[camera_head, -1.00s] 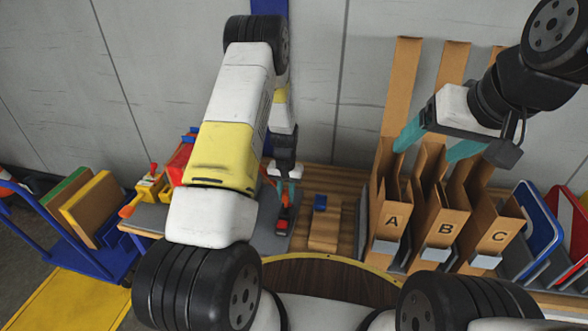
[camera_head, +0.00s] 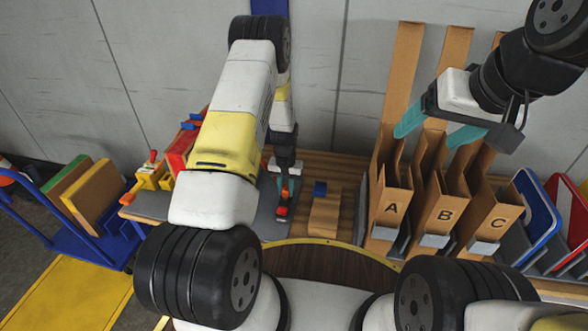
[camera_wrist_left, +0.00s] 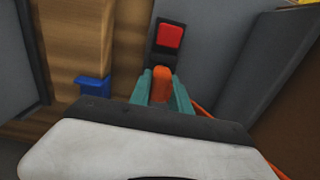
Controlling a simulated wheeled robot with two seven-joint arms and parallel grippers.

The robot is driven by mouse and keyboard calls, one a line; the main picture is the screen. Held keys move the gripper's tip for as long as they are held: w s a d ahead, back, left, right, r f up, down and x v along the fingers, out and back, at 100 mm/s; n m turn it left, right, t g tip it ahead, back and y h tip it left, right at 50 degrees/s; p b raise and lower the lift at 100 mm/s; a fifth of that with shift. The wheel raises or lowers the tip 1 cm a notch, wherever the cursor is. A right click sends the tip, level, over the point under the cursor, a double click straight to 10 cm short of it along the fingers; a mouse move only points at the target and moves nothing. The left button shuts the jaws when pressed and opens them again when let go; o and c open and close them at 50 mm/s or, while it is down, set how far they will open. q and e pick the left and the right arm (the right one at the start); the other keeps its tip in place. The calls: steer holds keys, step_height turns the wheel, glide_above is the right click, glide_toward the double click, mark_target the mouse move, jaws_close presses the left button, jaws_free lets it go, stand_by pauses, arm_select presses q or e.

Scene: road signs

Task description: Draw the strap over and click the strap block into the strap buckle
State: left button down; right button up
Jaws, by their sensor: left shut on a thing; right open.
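The strap block (camera_wrist_left: 162,85) is orange. My left gripper (camera_head: 285,190) is shut on it, with a teal finger on each side in the left wrist view (camera_wrist_left: 163,88). The strap buckle (camera_wrist_left: 157,54) is black with a red button. It lies just beyond the block's tip in that view, and on the robot's side of it in the head view (camera_head: 281,211). Whether block and buckle touch is hard to tell. The orange strap (camera_wrist_left: 230,133) trails to the lower right in the wrist view, partly hidden by the gripper. My right gripper (camera_head: 437,128) is open and empty in front of the slotted bins.
A small blue piece (camera_head: 320,188) is at the wooden block (camera_head: 324,215) right of the buckle. Cardboard bins A (camera_head: 391,208), B (camera_head: 445,229) and C (camera_head: 497,223) stand to the right. A blue cart (camera_head: 95,250) is at the left.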

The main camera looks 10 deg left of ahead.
arm_select(q)
steer(key=shift+f, duration=0.55)
stand_by(0.6)
steer(key=c, duration=1.1)
jaws_free()
